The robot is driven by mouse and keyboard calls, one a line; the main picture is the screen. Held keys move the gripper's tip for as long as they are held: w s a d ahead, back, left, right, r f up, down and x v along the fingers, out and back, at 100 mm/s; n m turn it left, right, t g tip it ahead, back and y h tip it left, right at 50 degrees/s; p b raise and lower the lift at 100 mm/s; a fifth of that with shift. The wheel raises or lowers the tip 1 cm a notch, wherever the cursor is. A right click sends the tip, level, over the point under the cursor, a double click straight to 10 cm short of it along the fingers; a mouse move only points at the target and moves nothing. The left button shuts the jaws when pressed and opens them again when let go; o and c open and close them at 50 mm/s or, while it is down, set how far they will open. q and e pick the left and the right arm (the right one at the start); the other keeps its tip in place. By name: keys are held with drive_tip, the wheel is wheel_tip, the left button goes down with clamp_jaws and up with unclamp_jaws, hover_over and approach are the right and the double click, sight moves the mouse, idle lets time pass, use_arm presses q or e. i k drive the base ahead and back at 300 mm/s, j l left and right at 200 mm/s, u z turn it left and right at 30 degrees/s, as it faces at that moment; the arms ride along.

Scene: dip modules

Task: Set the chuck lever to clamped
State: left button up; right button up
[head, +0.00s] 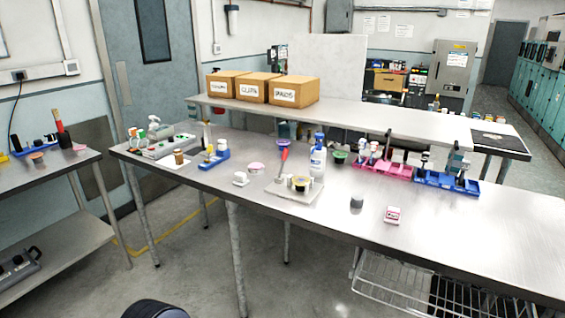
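No part that I can surely tell as the chuck lever shows at this size. A small upright piece with a red top (284,155) stands on a pale square plate (285,194) near the middle of the long metal bench. A dark round piece with a yellow band (300,183) sits on the same plate. I cannot tell whether the red-topped piece is a lever or how it is set. Neither of my grippers is in view.
The metal bench (450,227) holds a blue-and-white bottle (318,160), a pink rack (392,172), a blue rack (432,182), a grey cylinder (356,202) and a grey unit (165,146). Boxes (291,91) stand on the raised shelf. The bench's front right is mostly clear.

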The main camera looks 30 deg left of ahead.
sight(285, 153)
drive_tip(key=i+j, duration=0.25)
drive_tip(key=j, duration=0.2)
drive_tip(key=i+j, duration=0.3)
drive_tip(key=j, duration=0.15)
drive_tip(key=i+j, duration=0.25)
drive_tip(key=j, duration=0.2)
drive_tip(key=i+j, duration=0.3)
drive_tip(key=j, duration=0.15)
drive_tip(key=i+j, duration=0.25)
drive_tip(key=j, duration=0.2)
drive_tip(key=i+j, duration=0.3)
drive_tip(key=j, duration=0.15)
